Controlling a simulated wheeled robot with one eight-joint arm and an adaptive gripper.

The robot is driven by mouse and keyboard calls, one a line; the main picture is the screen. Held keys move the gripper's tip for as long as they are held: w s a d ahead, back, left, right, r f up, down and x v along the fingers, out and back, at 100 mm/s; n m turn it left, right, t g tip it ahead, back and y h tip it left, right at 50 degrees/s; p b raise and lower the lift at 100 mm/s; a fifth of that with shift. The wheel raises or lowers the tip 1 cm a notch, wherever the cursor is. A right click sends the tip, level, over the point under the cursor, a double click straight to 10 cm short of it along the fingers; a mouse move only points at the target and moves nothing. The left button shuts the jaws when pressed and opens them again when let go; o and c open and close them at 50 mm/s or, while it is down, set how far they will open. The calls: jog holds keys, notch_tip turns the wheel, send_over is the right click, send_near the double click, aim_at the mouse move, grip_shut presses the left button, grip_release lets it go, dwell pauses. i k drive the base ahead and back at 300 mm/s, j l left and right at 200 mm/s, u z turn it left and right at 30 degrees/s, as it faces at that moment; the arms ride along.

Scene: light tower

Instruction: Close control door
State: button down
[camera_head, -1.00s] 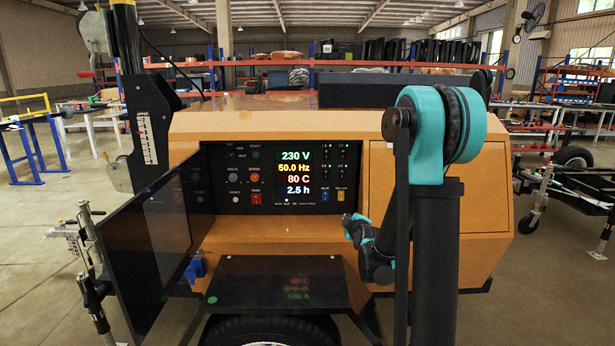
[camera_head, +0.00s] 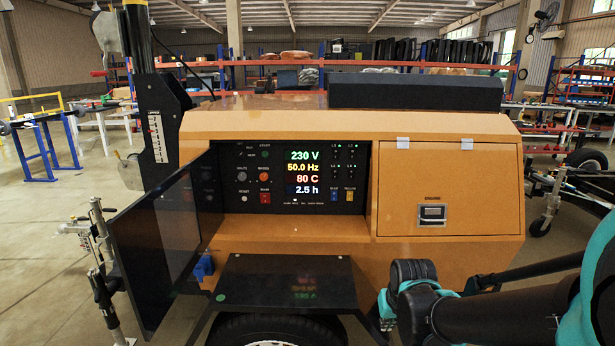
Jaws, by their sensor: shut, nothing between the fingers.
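The control door (camera_head: 152,250) is a dark, see-through panel with a black frame. It stands open, swung out toward me from the left side of the control panel (camera_head: 270,215). The panel is uncovered and shows its lit readouts, knobs and switches. My gripper (camera_head: 384,308) is low at the right of centre, below the orange body and right of the fender. It is shut and empty, well apart from the door. My own arm reaches in from the right edge, and its wrist hides part of the gripper.
The orange housing (camera_head: 450,255) has a closed engine hatch with a latch (camera_head: 432,214). A black fender (camera_head: 285,282) over the wheel juts out below the panel. A blue part (camera_head: 203,267) sits by the door's lower inner edge. The mast (camera_head: 140,60) rises at left.

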aim_at(158, 241)
jog(key=k+j, duration=0.1)
jog(key=j, duration=1.8)
jog(key=k+j, duration=0.15)
jog(key=j, duration=0.8)
jog(key=k+j, duration=0.15)
jog(key=k, duration=0.45)
